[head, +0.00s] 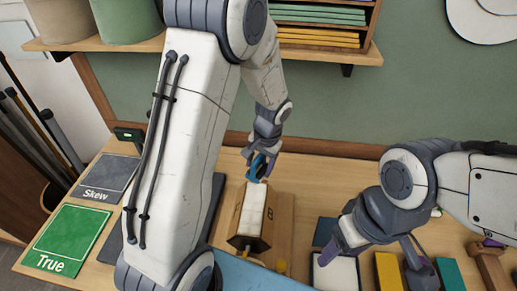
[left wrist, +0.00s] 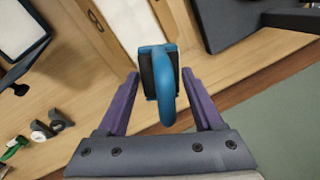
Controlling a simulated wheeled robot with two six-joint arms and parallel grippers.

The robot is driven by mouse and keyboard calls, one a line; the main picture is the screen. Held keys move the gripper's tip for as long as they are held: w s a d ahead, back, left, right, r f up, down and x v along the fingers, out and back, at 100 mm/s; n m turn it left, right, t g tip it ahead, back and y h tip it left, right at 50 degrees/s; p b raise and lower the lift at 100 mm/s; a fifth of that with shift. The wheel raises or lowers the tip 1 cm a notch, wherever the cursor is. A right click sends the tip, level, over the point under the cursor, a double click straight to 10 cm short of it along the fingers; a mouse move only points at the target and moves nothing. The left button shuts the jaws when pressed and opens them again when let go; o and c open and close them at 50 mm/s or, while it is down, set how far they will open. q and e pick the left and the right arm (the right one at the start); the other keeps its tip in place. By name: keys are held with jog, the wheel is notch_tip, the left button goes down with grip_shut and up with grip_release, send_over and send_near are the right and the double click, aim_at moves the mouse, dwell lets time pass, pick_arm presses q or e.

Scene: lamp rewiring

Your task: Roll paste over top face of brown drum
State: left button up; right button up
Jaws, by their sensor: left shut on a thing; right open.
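The brown drum (head: 238,225), box-like with a white panelled top face (head: 254,208), stands on the bench in the middle of the head view. My left gripper (head: 259,168) is at its far end, shut on a blue tool (head: 257,166). In the left wrist view the purple fingers flank the blue tool (left wrist: 168,105), which has a curved handle and a dark part at its head. A white surface and a marked brown side (left wrist: 95,18) show at upper left there. Whether the tool touches the drum I cannot tell. My right gripper (head: 373,257) is open over the right bench.
A white pad (head: 336,273) lies below my right gripper. Yellow (head: 388,272) and teal (head: 448,273) blocks lie right of it. Green "True" (head: 67,240) and grey "Skew" (head: 104,177) mats lie at left. A shelf (head: 330,52) overhangs the back.

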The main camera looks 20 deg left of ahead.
aim_at(259, 156)
pick_arm(q)
jog(key=shift+w+r+p, duration=0.1)
jog(key=shift+r+p, duration=0.2)
jog(key=shift+r, duration=0.3)
jog(key=shift+r+p, duration=0.65)
jog(key=shift+r, duration=0.2)
jog(key=shift+r+p, duration=0.65)
jog(key=shift+r, duration=0.2)
